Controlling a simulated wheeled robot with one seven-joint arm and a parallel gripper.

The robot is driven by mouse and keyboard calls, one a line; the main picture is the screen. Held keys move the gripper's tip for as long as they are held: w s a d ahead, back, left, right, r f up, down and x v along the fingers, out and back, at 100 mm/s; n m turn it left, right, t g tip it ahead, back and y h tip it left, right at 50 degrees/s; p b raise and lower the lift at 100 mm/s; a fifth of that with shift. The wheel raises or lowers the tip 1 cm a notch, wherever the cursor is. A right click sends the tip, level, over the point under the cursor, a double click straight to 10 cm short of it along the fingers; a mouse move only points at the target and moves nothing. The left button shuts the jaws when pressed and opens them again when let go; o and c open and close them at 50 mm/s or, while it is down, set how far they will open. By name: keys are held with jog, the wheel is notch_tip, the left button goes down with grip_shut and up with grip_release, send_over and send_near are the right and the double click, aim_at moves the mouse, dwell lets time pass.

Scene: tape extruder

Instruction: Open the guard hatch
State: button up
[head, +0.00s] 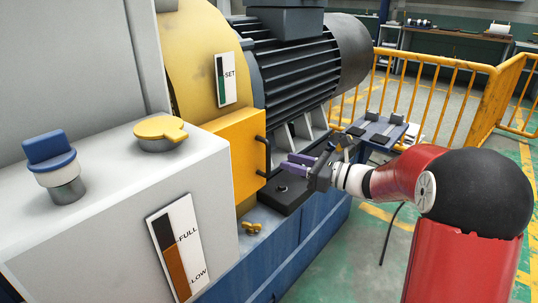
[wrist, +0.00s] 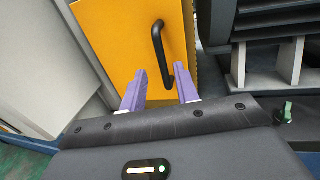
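The guard hatch is an orange-yellow box-like panel (head: 238,152) below the large yellow round housing in the head view. It appears closed, and it also fills the upper middle of the wrist view (wrist: 120,40). A black bar handle (head: 262,156) stands on its right side; in the wrist view the handle (wrist: 158,52) runs upright, just beyond my fingers. My gripper (head: 292,164) has purple fingers and reaches from the right toward the handle. In the wrist view my gripper (wrist: 160,82) is open and empty, its two fingertips apart. The fingertips appear short of the handle.
A large grey motor (head: 300,65) sits behind the hatch, on a blue machine base (head: 310,225). A grey tank with a blue cap (head: 50,150) and yellow cap (head: 160,130) stands at left. Yellow railings (head: 440,95) stand behind at right.

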send_over(269, 179)
jog(key=shift+w, duration=0.35)
grip_shut()
